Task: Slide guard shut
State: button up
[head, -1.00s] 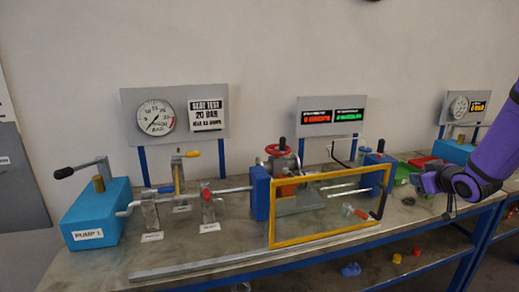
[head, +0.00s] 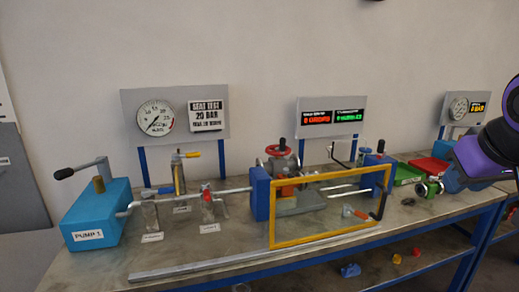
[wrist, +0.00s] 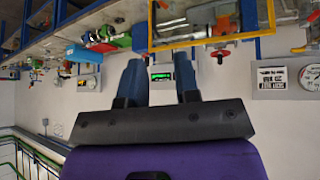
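The guard (head: 325,237) is a clear panel in a yellow frame. It stands upright at the bench front, before the clamping rig with its blue end blocks (head: 260,193). A long grey rail (head: 195,268) runs along the bench to the left of the guard. Part of the yellow frame shows at the top of the upside-down wrist view (wrist: 200,42). My gripper (wrist: 158,82) has its two dark fingers apart with nothing between them. In the head view only my purple arm shows at the right edge; the fingers are not visible there.
A valve with a red handwheel (head: 279,149) sits behind the guard. A blue pump (head: 98,212) and pipe stand at the left. Green (head: 407,174) and red (head: 428,164) trays and a flanged valve (head: 430,188) lie right of the rig. The front-left bench is mostly clear.

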jog(key=s+a+g+y, duration=0.1)
jog(key=s+a, duration=0.2)
jog(key=s, duration=0.5)
jog(key=shift+a+g, duration=0.25)
jog(key=shift+g, duration=0.05)
